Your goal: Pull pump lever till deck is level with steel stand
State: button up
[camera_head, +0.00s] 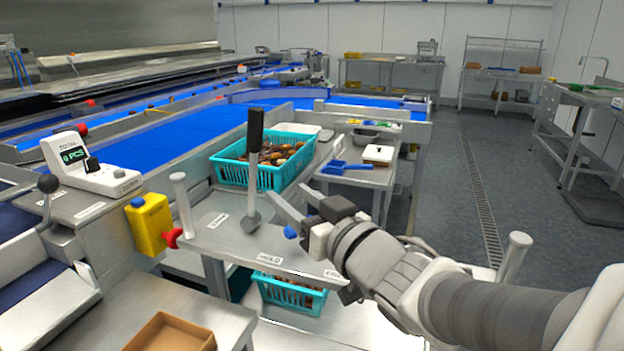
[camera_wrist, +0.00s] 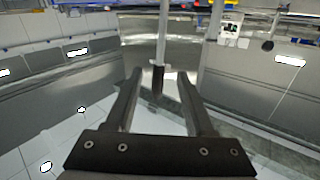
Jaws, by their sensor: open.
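The pump lever (camera_head: 254,140) has a black grip on a grey rod. It stands nearly upright, rising from a steel plate (camera_head: 222,245) with small labels on it. My gripper (camera_head: 284,214) is open, just right of the lever's lower rod. In the wrist view its fingers (camera_wrist: 158,84) are apart, and a pale rod (camera_wrist: 162,40) with a dark lower end shows between them; I cannot tell whether they touch. A teal crate of dates (camera_head: 232,173) stands behind the lever. A steel stand (camera_head: 352,179) is to its right. I cannot tell which surface is the deck or compare heights.
The stand holds a blue scoop (camera_head: 340,167) and a small white box (camera_head: 378,155). A yellow box with a red knob (camera_head: 151,224) and a counter (camera_head: 85,168) are left. Another teal crate (camera_head: 290,294) is below. Open floor (camera_head: 530,190) lies right.

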aim_at(255, 166)
jog(key=p+x, duration=0.2)
jog(key=p, duration=0.1)
jog(key=p+x, duration=0.3)
jog(key=p, duration=0.1)
jog(key=shift+a+r, duration=0.1)
jog(key=shift+r, duration=0.15)
jog(key=p, duration=0.5)
jog(key=shift+w+a, duration=0.1)
jog(key=shift+w, duration=0.15)
jog(key=p+x, duration=0.2)
jog(key=p, duration=0.2)
jog(key=shift+w+a+f, duration=0.1)
jog(key=shift+w+a, duration=0.15)
jog(key=shift+w, duration=0.1)
jog(key=p+x, duration=0.1)
jog(key=x, duration=0.7)
jog(key=shift+w+a+f, duration=0.2)
jog(key=shift+w+a, duration=0.05)
jog(key=shift+w, duration=0.05)
grip_shut()
dwell(0.5)
